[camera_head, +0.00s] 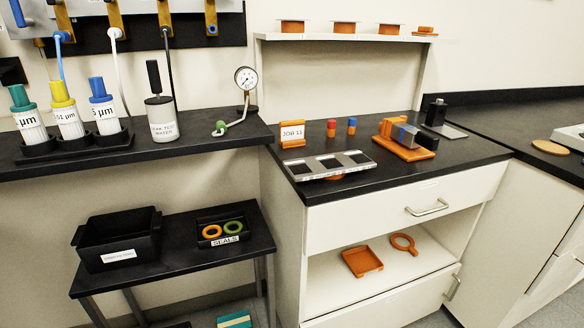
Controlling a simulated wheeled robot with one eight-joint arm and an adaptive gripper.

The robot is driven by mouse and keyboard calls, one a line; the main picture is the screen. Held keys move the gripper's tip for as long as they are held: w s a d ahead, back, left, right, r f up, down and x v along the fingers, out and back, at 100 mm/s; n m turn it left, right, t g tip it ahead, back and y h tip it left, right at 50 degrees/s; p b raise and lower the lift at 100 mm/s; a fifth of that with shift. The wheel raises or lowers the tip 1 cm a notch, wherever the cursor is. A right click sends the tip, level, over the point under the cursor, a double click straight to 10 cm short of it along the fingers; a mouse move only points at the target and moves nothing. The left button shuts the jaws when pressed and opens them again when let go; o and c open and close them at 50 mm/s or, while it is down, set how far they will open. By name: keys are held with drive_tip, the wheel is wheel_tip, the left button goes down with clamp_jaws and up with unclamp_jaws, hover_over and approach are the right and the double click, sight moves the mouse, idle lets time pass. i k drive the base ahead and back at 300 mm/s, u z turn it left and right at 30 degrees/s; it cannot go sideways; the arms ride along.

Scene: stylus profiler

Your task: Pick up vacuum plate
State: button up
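The plate looks slightly raised and angled to the counter edge. My gripper is not in view, and nothing is seen touching the plate.
An orange JOB 11 sign (292,134) stands behind the plate. Red (331,128) and blue (352,126) small cylinders stand behind it too. An orange fixture with a grey block (404,140) is to the right. A gauge (246,79) stands on the left bench. The counter's front right is clear.

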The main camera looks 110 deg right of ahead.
sight(307, 169)
drive_tip(key=z, duration=0.15)
drive_tip(key=i, duration=0.25)
drive_tip(key=z, duration=4.9)
drive_tip(key=i, duration=0.5)
drive_tip(key=u, duration=0.1)
